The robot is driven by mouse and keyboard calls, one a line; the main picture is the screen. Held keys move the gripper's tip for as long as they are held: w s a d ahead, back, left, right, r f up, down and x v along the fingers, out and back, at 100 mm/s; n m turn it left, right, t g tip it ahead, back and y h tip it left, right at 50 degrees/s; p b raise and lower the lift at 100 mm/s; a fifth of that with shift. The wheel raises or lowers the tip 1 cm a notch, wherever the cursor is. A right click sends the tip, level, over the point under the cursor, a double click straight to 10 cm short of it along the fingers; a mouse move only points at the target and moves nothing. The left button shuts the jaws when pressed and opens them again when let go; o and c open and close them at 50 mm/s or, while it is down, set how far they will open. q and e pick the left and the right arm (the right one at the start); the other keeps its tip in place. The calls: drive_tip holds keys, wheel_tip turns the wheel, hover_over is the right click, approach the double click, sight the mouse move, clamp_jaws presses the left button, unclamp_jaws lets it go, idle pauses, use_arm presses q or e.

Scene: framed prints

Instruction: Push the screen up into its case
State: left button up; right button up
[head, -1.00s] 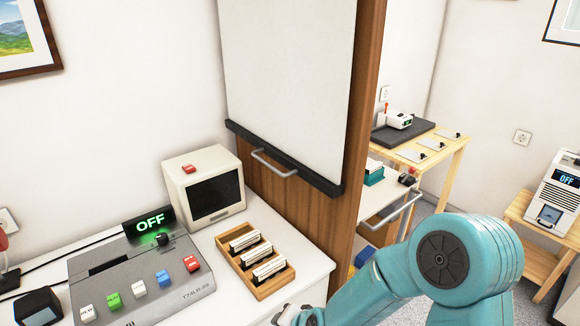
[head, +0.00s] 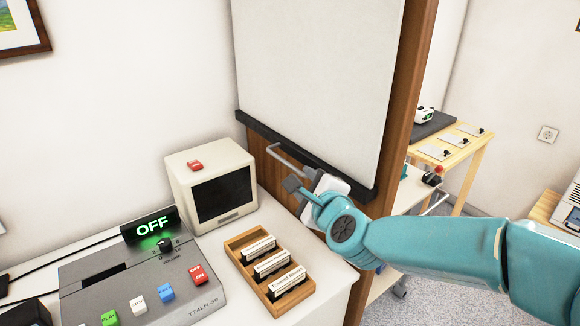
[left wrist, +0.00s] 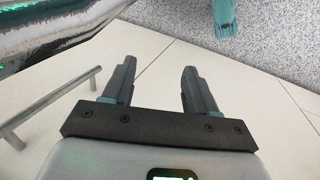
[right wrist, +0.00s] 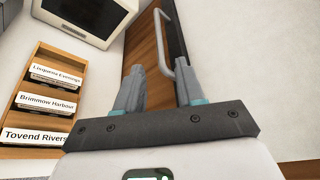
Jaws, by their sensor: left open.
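The pulled-down white screen (head: 320,80) hangs in front of a wooden panel in the head view, with a dark bar (head: 340,174) along its lower edge. A silver handle (head: 284,157) is fixed to that bar. The handle (right wrist: 160,35) also shows in the right wrist view, just beyond the fingertips. The screen's case is out of view. My right gripper (head: 302,186) is open beside the handle's right end, below the bar; contact cannot be told. Its spread fingers show in the right wrist view (right wrist: 160,66). My left gripper (left wrist: 159,68) is open and empty, away from the screen.
On the white desk are a small monitor (head: 215,190), a tape deck (head: 150,285) reading OFF and a wooden rack (head: 236,258) of labelled tapes. A light wood table (head: 470,150) stands at the right. A metal bar handle (left wrist: 50,105) is near my left gripper.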

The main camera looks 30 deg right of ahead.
sight(293, 169)
drive_tip(key=p+x, duration=0.1)
drive_tip(key=x, duration=1)
drive_tip(key=shift+f, duration=0.1)
clamp_jaws()
